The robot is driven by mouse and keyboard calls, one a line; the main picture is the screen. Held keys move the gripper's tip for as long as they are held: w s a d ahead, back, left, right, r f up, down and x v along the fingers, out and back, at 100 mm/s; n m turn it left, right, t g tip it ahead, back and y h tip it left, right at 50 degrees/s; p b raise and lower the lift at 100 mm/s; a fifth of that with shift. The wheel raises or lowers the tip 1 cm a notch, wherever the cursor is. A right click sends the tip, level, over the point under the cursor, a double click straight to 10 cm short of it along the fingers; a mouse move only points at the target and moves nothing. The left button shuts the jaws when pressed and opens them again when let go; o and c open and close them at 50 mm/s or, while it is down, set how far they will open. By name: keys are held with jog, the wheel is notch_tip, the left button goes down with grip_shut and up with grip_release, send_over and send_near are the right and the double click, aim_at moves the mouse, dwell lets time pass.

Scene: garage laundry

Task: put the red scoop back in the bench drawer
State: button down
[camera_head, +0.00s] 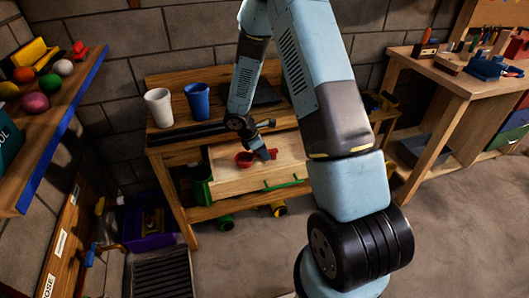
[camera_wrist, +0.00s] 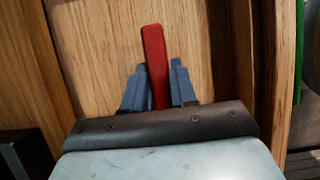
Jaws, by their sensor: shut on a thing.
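The red scoop (camera_head: 245,159) shows in the head view at the pulled-out drawer of the bench. In the wrist view its straight red handle (camera_wrist: 155,50) stands between the two blue fingers of my gripper (camera_wrist: 158,72). My gripper (camera_head: 263,153) is shut on the scoop, over the drawer's inside. The bench drawer (camera_head: 229,184) is open, with a light wood front and a green handle (camera_head: 285,184). Pale wood fills the background behind the scoop in the wrist view. I cannot tell whether the scoop touches the drawer floor.
A white cup (camera_head: 159,107) and a blue cup (camera_head: 197,102) stand on the bench top, left of my arm. A shelf with balls (camera_head: 35,102) is at the left. A second bench (camera_head: 440,78) with tools is at the right. The floor in front is open.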

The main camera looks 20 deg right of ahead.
jog(key=c, duration=0.9)
grip_release()
jog(key=v, duration=1.2)
jog(key=s+d+r+m, duration=0.1)
jog(key=s+r+m, duration=0.1)
jog(key=r, duration=0.3)
jog(key=s+d+r+m, duration=0.2)
jog(key=r, duration=0.4)
jog(key=s+d+r+m+t+y, duration=0.1)
jog(key=s+r+m+t+y, duration=0.1)
jog(key=s+r+m, duration=0.5)
jog(key=s+d+r+m+t+y, duration=0.1)
jog(key=s+r+m+t+y, duration=0.2)
jog(key=s+r+m, duration=0.4)
jog(key=shift+s+d+r+t, duration=0.35)
jog(key=shift+s+r, duration=2.6)
jog(key=shift+s, duration=2.2)
